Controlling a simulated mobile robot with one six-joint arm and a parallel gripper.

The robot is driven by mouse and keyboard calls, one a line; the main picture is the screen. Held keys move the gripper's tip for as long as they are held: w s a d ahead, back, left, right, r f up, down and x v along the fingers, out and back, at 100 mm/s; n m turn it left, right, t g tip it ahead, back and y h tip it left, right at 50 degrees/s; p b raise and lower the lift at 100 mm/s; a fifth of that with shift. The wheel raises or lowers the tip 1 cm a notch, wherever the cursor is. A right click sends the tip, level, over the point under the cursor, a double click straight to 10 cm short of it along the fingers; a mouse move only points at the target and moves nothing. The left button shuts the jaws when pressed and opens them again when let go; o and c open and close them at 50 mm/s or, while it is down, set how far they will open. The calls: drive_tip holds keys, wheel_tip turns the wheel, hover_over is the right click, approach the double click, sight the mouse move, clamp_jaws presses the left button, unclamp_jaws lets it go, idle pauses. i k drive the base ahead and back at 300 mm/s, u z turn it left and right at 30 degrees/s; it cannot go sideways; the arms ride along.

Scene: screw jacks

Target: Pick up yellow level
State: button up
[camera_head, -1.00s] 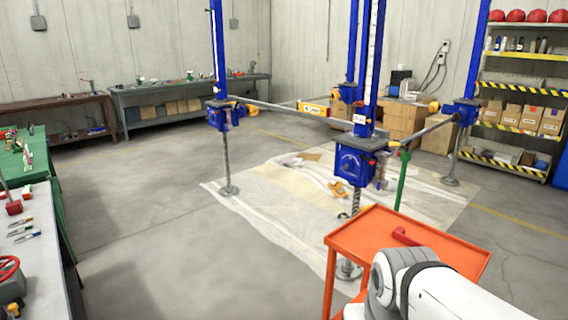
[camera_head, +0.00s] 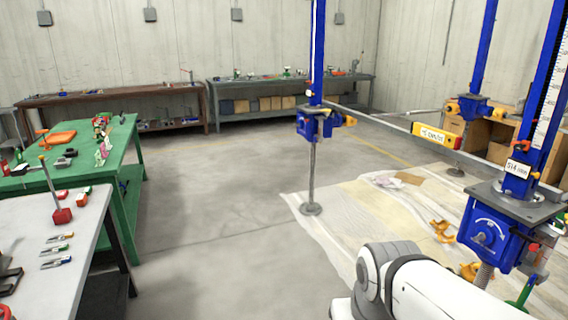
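A yellow level-like bar (camera_head: 436,136) with a white label and a red end rests on or against the grey rail between the blue screw jacks, at the right of the view. I cannot tell whether it is fastened there. The near blue jack (camera_head: 490,238) stands to its right and the left blue jack (camera_head: 311,123) to its left. Only white links of my arm show at the bottom; my gripper is out of the picture.
A grey table (camera_head: 85,222) with tools and a green table (camera_head: 125,160) stand at the left. Benches line the back wall. A pale sheet (camera_head: 372,212) with yellow parts lies under the jacks. The grey floor (camera_head: 215,215) between is clear.

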sight(453, 141)
drive_tip(key=u, duration=0.15)
drive_tip(key=i, duration=1.05)
drive_tip(key=z, duration=0.85)
drive_tip(key=i, duration=1.65)
drive_tip(key=z, duration=0.45)
drive_tip(key=i, duration=0.6)
drive_tip(key=z, duration=0.15)
